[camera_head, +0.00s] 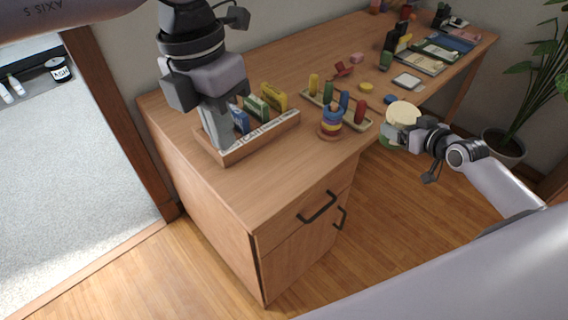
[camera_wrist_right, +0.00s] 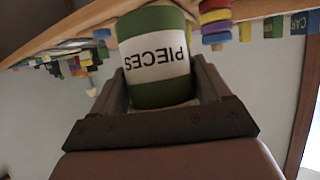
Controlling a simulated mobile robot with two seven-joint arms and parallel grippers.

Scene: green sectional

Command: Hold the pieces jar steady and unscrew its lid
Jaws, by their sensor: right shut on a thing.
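The pieces jar (camera_wrist_right: 158,62) has a green body and a white label reading PIECES, upside down in the right wrist view. In the head view its round cream lid (camera_head: 403,113) faces up and is on the jar. My right gripper (camera_head: 398,135) is shut around the jar's body and holds it off the front edge of the desk, above the floor. Its fingers show on both sides of the jar in the right wrist view. My left gripper (camera_head: 216,132) points down over the left end of the desk, far from the jar. Its finger gap is not clear.
Below my left gripper is a wooden tray (camera_head: 255,140) with coloured boxes. A ring stacker (camera_head: 331,122) and a peg board (camera_head: 366,122) stand between it and the jar. The desk (camera_head: 215,180) has small loose pieces and books further back. A potted plant (camera_head: 505,145) stands right.

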